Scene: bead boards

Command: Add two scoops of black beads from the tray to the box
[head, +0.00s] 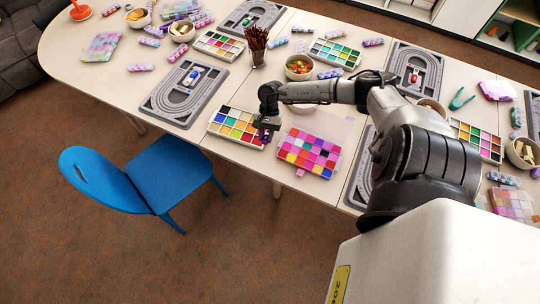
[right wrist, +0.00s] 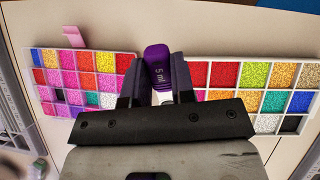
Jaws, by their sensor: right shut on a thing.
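My right gripper (head: 268,124) is over the right side of the bead tray (head: 222,133), near the gap between tray and box. It also shows in the right wrist view (right wrist: 157,85), shut on a purple scoop (right wrist: 158,62) marked "5 ml". The scoop's bowl is hidden, so I cannot tell whether it holds beads. The tray has large coloured compartments; in the right wrist view it lies at right, with a dark, black-looking compartment (right wrist: 291,123). The box (head: 309,153), with small pink, purple, red and yellow compartments and a pink latch (right wrist: 73,36), stands open. My left gripper is not in view.
A grey track board (head: 186,90) lies behind and left of the tray. A bead bowl (head: 299,67) and a cup of brown sticks (head: 257,58) stand behind. A blue chair (head: 170,170) is in front of the table. Other trays and bottles crowd the table.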

